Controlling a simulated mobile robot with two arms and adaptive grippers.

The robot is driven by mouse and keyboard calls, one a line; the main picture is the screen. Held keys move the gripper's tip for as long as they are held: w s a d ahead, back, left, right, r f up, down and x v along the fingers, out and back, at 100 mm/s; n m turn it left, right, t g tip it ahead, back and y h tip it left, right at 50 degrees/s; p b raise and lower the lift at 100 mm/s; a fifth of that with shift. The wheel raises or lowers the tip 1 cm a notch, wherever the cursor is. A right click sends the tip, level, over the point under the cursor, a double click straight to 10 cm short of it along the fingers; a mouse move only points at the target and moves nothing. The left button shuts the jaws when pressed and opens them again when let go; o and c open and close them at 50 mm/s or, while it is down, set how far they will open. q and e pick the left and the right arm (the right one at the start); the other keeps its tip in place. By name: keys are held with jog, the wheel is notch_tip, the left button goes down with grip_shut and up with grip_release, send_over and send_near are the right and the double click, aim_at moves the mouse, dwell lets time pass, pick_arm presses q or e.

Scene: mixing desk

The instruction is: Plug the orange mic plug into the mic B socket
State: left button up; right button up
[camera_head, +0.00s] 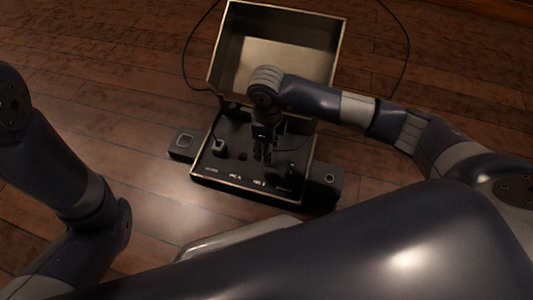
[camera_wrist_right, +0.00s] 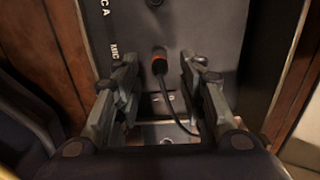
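The orange mic plug (camera_wrist_right: 159,61) is a dark plug with an orange ring. In the right wrist view it stands at the panel beside a partly hidden MIC label (camera_wrist_right: 115,50), its dark cable trailing down. It appears to be at the mic B socket, which it hides; I cannot tell how deep it sits. My right gripper (camera_head: 263,156) is low over the desk panel (camera_head: 210,165). Its fingers are open, one on each side of the plug, with visible gaps. The plug is not clear in the head view. My left gripper is out of view.
The desk's open lid (camera_head: 225,55) stands behind the panel. A pale block (camera_head: 219,147) stands at the panel's left. Dark side boxes flank the desk on the left (camera_head: 184,142) and right (camera_head: 328,178). A thin cable (camera_head: 408,55) loops behind. Wooden floor at left is clear.

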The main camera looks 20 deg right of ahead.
notch_tip(320, 180, up, 6)
jog(key=shift+r, duration=0.1)
dwell(0.6)
